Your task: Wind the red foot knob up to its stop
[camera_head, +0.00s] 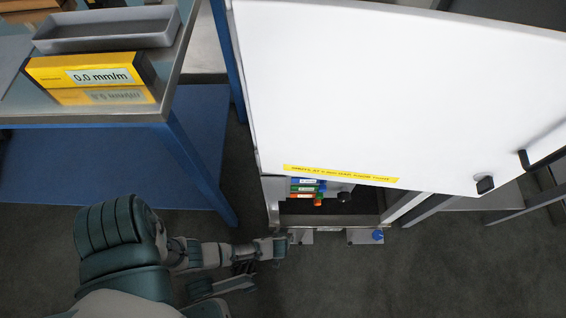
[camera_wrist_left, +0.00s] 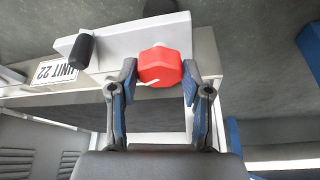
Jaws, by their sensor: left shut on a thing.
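The red foot knob (camera_wrist_left: 161,66) is a faceted red piece on a pale bracket (camera_wrist_left: 120,42) at the frame's lower edge, in the left wrist view. My left gripper (camera_wrist_left: 160,80) has a fingertip on each side of it and is shut on it. In the head view my left gripper (camera_head: 278,246) is at the lower left corner of the dispenser frame (camera_head: 272,200), and the red knob is hidden there. My right gripper is in neither view.
A blue knob (camera_head: 378,236) sits at the frame's other front foot. A large white panel (camera_head: 400,90) stands above the frame. A yellow level reading 0.0 mm/m (camera_head: 95,75) and a grey tray (camera_head: 105,30) are on the left table. A "UNIT 22" label (camera_wrist_left: 54,72) is beside the bracket.

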